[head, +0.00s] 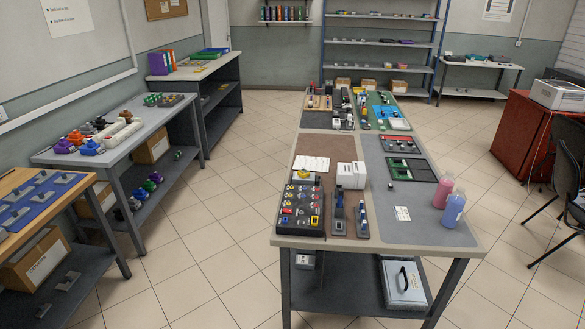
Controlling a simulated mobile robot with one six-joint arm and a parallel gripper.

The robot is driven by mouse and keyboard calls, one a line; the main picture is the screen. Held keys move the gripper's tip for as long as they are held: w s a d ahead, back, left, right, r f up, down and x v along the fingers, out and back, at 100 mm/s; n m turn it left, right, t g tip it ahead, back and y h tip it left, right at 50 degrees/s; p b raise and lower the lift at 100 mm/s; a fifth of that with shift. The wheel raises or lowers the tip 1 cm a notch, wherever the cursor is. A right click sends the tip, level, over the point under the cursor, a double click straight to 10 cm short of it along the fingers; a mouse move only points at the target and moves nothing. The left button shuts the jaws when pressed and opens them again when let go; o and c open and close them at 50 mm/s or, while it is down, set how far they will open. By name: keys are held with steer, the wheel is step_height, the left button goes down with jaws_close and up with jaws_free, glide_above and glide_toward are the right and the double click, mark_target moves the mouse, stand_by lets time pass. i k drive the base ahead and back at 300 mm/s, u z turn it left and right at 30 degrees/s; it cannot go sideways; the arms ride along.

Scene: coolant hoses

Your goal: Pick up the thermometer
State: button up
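I cannot pick out a thermometer for certain; the items on the tables are small at this distance. My gripper is not in view.
A grey side table (126,143) with purple, red and orange items stands left. A wooden-topped table (20,180) with a blue mat is at lower left. Blue shelves (383,45) stand at the back. A red cabinet (520,140) and dark chairs stand right. Tiled floor (215,215) is clear between.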

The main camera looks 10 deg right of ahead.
mark_target(302, 173)
steer(key=u, duration=0.45)
steer(key=i, duration=0.6)
steer(key=u, duration=0.85)
steer(key=i, duration=0.6)
steer(key=u, duration=0.4)
